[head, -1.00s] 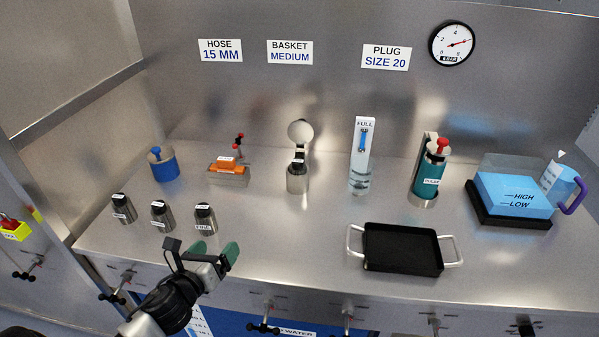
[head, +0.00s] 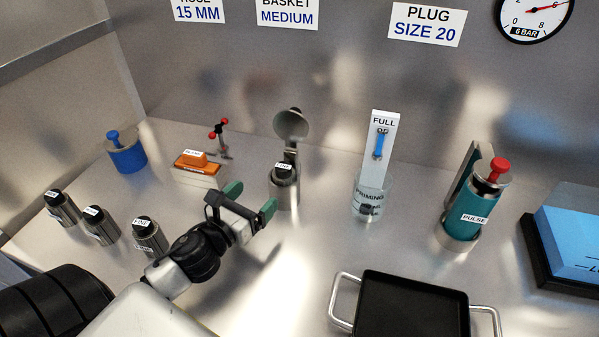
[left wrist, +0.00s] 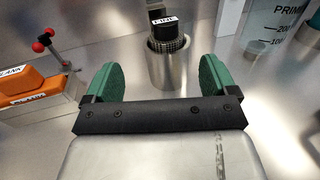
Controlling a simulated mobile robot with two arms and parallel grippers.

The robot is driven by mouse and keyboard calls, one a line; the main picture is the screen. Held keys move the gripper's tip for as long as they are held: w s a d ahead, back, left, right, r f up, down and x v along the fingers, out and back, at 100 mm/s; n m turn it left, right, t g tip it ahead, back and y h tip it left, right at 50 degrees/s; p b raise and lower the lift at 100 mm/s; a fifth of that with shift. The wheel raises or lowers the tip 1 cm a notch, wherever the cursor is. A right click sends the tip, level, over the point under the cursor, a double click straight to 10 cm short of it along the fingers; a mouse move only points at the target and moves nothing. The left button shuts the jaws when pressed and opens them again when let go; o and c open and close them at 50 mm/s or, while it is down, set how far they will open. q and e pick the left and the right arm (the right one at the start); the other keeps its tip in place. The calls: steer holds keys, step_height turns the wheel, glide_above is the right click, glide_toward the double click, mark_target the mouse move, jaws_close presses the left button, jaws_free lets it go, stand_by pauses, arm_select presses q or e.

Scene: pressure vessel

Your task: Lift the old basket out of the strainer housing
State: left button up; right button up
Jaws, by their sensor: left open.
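The strainer housing (head: 284,193) is a steel cylinder standing on the bench, its round lid (head: 291,124) swung up behind it. The old basket (head: 283,171), with a black labelled top, sits in the housing and sticks out above its rim. In the left wrist view the basket (left wrist: 166,36) and housing (left wrist: 170,70) are straight ahead, beyond the fingers. My left gripper (head: 252,203) is open and empty, in front of the housing and apart from the basket. My right gripper is not in view.
Several spare baskets (head: 101,226) stand at the left. An orange block (head: 198,163) and blue pot (head: 126,152) are behind them. A priming beaker (head: 371,199), teal pulse cylinder (head: 471,207) and black tray (head: 412,305) are to the right. Bare bench lies before the housing.

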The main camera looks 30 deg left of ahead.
mark_target(279, 174)
arm_select(q)
steer(key=w, duration=0.2)
steer(key=w+p, duration=0.1)
steer(key=shift+w+d+r, duration=0.1)
steer(key=shift+w+r, duration=0.25)
steer(key=shift+w+f, duration=0.1)
steer(key=shift+w, duration=0.3)
steer(key=shift+w+d, duration=0.1)
steer(key=shift+w, duration=0.5)
steer(key=w, duration=0.1)
steer(key=w+p, duration=0.1)
steer(key=w, duration=0.1)
steer(key=shift+w+d, duration=0.25)
steer(key=shift+d, duration=0.1)
steer(key=shift+w+f+p, duration=0.1)
steer(key=shift+w+p, duration=0.2)
steer(key=shift+w, duration=0.2)
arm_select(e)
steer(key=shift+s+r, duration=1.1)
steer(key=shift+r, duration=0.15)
arm_select(q)
steer(key=shift+s, duration=0.1)
steer(key=shift+c, duration=1.1)
steer(key=c, duration=0.9)
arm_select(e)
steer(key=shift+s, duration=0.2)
